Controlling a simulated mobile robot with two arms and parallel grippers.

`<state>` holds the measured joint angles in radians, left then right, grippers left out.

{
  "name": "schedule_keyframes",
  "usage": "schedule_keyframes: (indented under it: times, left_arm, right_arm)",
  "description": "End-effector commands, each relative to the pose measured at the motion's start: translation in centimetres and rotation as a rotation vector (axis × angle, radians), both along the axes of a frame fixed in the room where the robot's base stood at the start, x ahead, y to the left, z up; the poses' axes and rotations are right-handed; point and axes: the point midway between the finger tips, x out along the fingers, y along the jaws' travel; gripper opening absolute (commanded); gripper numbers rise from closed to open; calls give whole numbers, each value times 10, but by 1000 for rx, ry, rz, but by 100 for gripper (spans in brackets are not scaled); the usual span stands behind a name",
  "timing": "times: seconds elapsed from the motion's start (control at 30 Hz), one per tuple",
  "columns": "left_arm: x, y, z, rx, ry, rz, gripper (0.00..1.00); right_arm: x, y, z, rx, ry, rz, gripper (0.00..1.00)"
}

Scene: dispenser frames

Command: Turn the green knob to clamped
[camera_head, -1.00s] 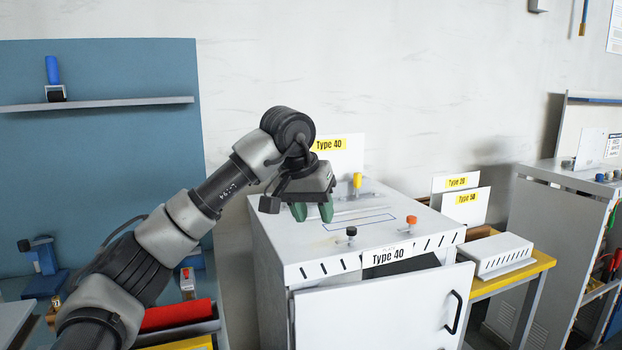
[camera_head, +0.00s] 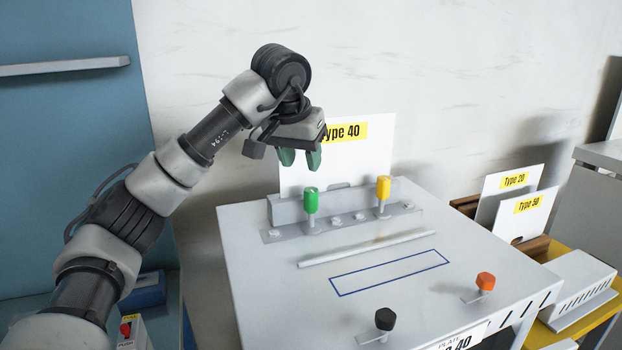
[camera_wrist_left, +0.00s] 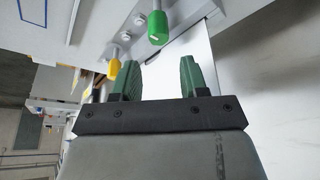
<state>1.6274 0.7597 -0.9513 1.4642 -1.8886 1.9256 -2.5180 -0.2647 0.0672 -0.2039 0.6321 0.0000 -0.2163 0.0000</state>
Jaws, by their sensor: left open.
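The green knob (camera_head: 311,199) stands upright on a metal bracket at the back of the white cabinet top. It also shows in the left wrist view (camera_wrist_left: 158,27), beyond my fingertips. A yellow knob (camera_head: 383,188) stands to its right on the same bracket (camera_head: 345,224). My left gripper (camera_head: 300,160) is open and empty, with green fingers pointing down, above and slightly behind the green knob in the head view. The fingers look apart from the knob. In the left wrist view, my left gripper (camera_wrist_left: 157,75) shows a clear gap between its fingers. My right gripper is not in view.
A white Type 40 card (camera_head: 370,150) stands behind the bracket, close to my gripper. A black knob (camera_head: 385,319) and an orange knob (camera_head: 485,281) sit near the cabinet's front edge. A blue-outlined rectangle (camera_head: 390,273) marks a bare area of the top.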

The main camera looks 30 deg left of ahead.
Motion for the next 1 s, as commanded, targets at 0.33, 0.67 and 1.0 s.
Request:
schedule_keyframes:
  times: [0.33,0.67,1.0]
  left_arm:
    - [13,0,-32,0,6,-1,44]
    - [34,1,-85,-1,4,-1,44]
    - [40,1,-101,-1,0,-1,44]
  right_arm:
    - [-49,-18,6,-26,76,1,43]
    - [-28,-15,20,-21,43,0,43]
    - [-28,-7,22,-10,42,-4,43]
